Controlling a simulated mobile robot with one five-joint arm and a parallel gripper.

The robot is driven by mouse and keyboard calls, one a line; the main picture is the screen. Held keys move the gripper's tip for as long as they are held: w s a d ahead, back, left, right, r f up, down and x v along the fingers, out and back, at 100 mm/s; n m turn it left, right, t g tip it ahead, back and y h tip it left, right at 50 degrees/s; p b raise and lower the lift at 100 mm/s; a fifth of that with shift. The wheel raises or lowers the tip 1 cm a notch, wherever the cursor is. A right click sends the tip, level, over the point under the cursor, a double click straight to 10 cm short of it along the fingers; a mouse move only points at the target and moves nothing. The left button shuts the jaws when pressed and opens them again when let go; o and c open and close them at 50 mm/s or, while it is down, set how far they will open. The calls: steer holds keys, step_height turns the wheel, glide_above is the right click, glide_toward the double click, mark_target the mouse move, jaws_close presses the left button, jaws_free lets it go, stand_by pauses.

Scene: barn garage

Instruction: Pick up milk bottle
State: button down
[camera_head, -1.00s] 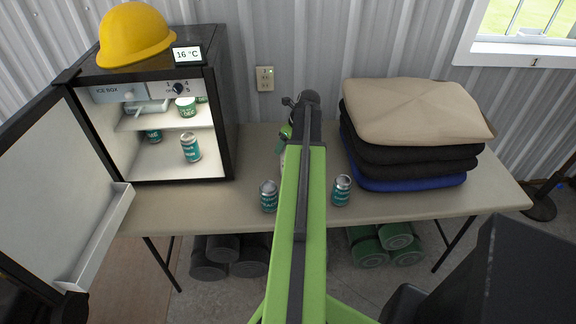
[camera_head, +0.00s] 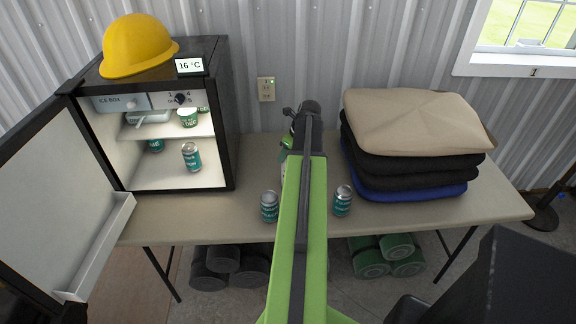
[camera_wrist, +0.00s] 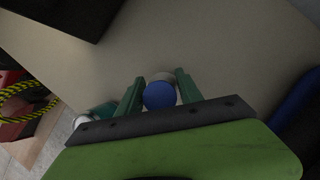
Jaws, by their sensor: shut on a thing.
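The milk bottle shows in the wrist view as a round blue cap (camera_wrist: 159,96) with a pale, greyish-white body edge behind it. My gripper (camera_wrist: 159,78) has one green finger on each side of the bottle and is shut on it. In the head view my arm hides most of the gripper and the bottle. A small green part of the gripper (camera_head: 286,143) shows left of the arm, above the table (camera_head: 400,209). I cannot tell whether the bottle's base touches the table.
Teal cans stand on the table left (camera_head: 269,207) and right (camera_head: 342,201) of my arm. An open ice box (camera_head: 180,178) with cans inside and a yellow hard hat (camera_head: 138,47) on top is at the left.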

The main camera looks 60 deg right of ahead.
steer(key=shift+r, duration=0.1)
step_height(320, 180, up, 4)
steer(key=p, duration=0.4)
steer(key=shift+r+p, duration=0.2)
steer(key=shift+p, duration=0.1)
steer(key=s+d+r+p, duration=0.1)
steer(key=s+r+p, duration=0.5)
steer(key=s, duration=0.5)
steer(key=shift+s+r, duration=0.2)
steer(key=shift+s, duration=0.1)
steer(key=shift+d, duration=0.1)
